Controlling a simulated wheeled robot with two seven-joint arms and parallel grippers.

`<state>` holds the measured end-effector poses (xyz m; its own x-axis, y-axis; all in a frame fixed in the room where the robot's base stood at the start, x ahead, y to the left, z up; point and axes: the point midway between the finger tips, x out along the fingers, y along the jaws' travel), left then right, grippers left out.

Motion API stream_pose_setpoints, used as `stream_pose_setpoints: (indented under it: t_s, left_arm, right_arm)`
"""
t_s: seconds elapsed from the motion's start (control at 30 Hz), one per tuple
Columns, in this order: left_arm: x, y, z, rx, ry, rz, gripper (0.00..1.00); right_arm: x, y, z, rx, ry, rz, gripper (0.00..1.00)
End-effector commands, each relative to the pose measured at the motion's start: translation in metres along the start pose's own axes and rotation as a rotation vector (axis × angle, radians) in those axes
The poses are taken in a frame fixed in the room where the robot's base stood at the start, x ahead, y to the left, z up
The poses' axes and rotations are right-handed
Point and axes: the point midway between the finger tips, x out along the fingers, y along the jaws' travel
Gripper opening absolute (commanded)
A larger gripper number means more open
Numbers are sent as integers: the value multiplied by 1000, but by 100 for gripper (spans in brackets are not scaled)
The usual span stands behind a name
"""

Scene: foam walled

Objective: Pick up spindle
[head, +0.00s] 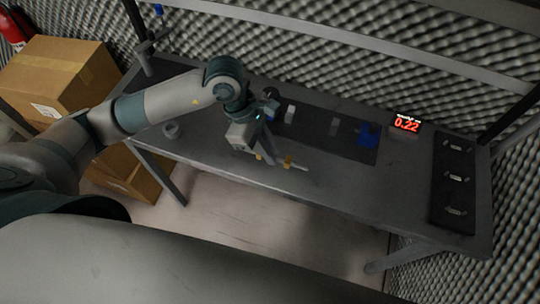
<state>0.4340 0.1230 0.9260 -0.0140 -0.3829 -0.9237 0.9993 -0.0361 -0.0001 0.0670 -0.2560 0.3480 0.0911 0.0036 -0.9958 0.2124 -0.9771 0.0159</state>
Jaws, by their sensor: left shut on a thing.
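My left arm comes in from the left and ends over the front edge of the grey workbench (345,195). My left gripper (274,159) points down, with small yellow parts at its fingertips. It is shut on a thin pale rod, which I take to be the spindle (301,168); its end sticks out to the right of the fingers. The rest of it is hidden by the gripper, and I cannot tell whether it touches the bench. My right gripper is out of view.
A dark mat (352,145) carries a pale block (290,114) and a blue fixture (368,134). Behind it is a red display reading 0.22 (406,124). A dark panel (453,195) with several metal handles lies right. Cardboard boxes (65,75) stand left. The bench's front-right is clear.

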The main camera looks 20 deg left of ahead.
Motion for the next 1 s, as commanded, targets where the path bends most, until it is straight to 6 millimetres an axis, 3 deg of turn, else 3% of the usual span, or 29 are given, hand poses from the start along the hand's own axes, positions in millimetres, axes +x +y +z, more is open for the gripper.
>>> stream_pose_setpoints:
  t_s: [0.07,0.53,0.73,1.0]
  left_arm:
    - [-9,2,4,5,-1,7,0]
    - [-35,-61,54,7,-2,3,0]
    - [-50,-82,73,3,-2,-1,0]
    - [-54,-92,81,-1,0,-2,0]
  right_arm:
    - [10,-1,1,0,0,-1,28]
    - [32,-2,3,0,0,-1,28]
    - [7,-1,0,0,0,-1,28]
    - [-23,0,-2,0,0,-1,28]
